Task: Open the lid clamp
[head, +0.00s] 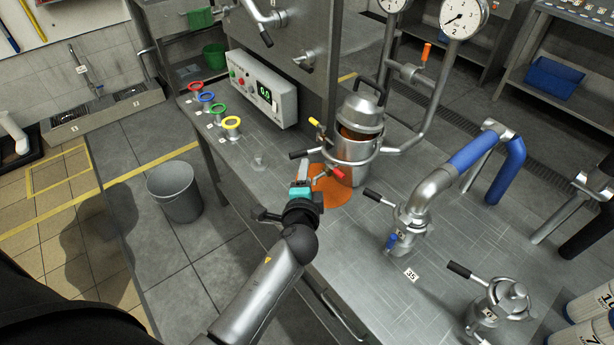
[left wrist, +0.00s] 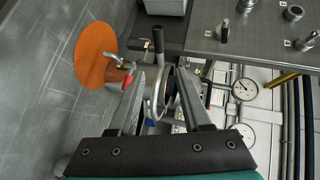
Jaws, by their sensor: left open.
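The metal vessel (head: 350,150) stands on the steel bench, with its handled lid (head: 360,112) on top and orange material showing beneath the lid's edge. A black-handled clamp lever (head: 303,154) sticks out from its left side; in the left wrist view a black handle (left wrist: 158,40) stands up from a metal ring between my fingers. A red-handled valve (head: 335,172) sits low on the vessel. My left gripper (head: 303,178) is open just left of the vessel, below the lever; its fingers (left wrist: 158,90) straddle the view of the ring, contact unclear. My right gripper is not visible.
An orange puddle (head: 330,192) lies on the bench beneath the valve. A control box (head: 262,92) and colored rings (head: 207,97) are at left. A blue-sleeved pipe (head: 470,155) with another black-handled clamp (head: 400,215) stands at right. Gauges (head: 462,18) are behind.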

